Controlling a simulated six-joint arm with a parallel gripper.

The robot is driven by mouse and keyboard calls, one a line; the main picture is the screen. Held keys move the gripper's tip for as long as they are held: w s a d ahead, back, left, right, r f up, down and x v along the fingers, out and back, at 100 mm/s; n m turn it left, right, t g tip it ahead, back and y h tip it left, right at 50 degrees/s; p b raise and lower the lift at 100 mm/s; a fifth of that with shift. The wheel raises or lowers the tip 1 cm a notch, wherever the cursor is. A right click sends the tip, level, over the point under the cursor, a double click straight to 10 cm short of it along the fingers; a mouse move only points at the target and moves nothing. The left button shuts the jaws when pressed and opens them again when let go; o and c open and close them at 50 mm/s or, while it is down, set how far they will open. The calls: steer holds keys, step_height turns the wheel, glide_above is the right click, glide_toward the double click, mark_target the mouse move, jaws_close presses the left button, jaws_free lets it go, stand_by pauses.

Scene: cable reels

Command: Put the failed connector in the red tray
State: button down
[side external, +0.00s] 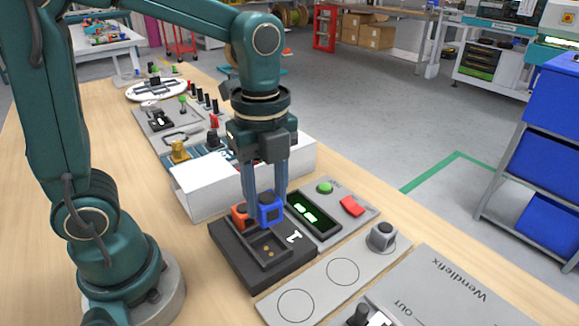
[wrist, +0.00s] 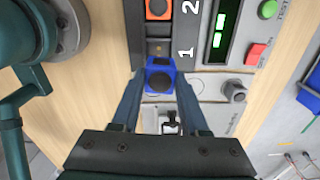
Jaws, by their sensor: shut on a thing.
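In the side view my gripper (side external: 264,200) holds this connector (side external: 270,210) above the dark two-slot block (side external: 238,258). An orange connector (side external: 240,215) sits in the slot marked 2; it also shows in the wrist view (wrist: 158,8). The slot marked 1 (side external: 268,249) is empty, with small contacts on its floor. I cannot make out a red tray in either view.
A tester panel with a green-lit display (side external: 311,214), a green button (side external: 325,187) and a red button (side external: 352,206) stands beside the block. A white box (side external: 205,190) stands behind.

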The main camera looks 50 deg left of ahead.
steer(key=w+a, duration=0.5)
steer(key=a, duration=0.2)
steer(key=w+a, duration=0.5)
steer(key=a, duration=0.3)
steer(key=shift+n, duration=0.5)
steer(key=shift+s+a+f, duration=0.3)
steer(key=shift+a+f, duration=0.7)
steer(key=shift+f, duration=0.15)
steer(key=shift+s+a+f, duration=0.25)
steer(key=shift+a+f, duration=0.7)
steer(key=shift+f, duration=0.15)
steer(key=shift+s+a+f, duration=0.3)
steer(key=shift+a+f, duration=0.7)
steer(key=shift+f, duration=0.15)
steer(key=shift+f, duration=0.1)
steer(key=shift+f, duration=1)
steer(key=shift+c, duration=1.7)
jaws_free()
